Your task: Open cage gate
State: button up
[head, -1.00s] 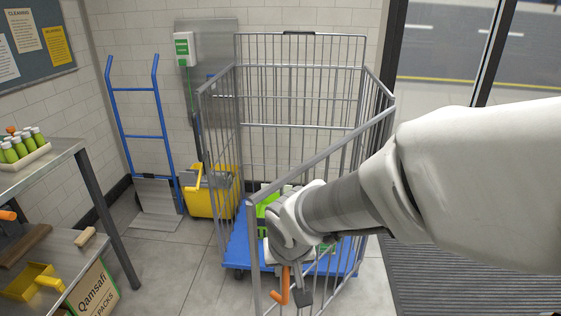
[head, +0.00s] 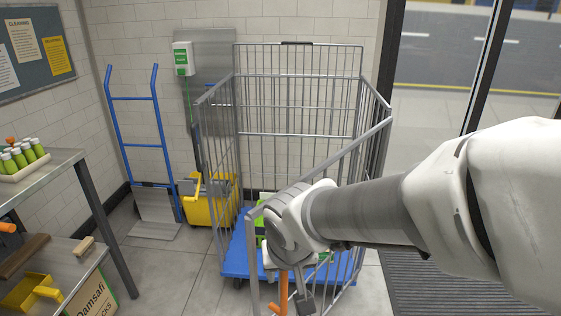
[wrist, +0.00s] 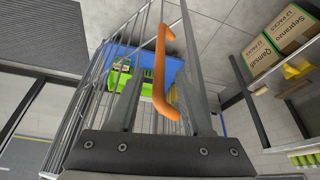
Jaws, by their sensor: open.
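The roll cage (head: 300,76) is a grey wire cage on a blue base (head: 234,262). Its gate (head: 335,157) stands ajar, angled out from the cage's right front side, with its free edge toward me and apart from the left front post. An orange handle (head: 284,291) is on the gate near that free edge. My gripper (head: 303,290) is at the handle, partly hidden by my wrist in the head view. In the wrist view the orange handle (wrist: 160,72) lies between the two spread fingers of my gripper (wrist: 158,75); contact cannot be told.
Green and white goods (head: 262,225) lie in the cage. A blue hand truck (head: 136,145) and yellow mop bucket (head: 207,210) stand behind at left. A metal table (head: 60,165) and lower shelf with boxes (head: 97,293) are at left. Floor shows between them and the cage.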

jog(key=p+v, duration=0.3)
jog(key=v, duration=0.9)
jog(key=shift+r, duration=0.25)
jog(key=shift+s, duration=0.1)
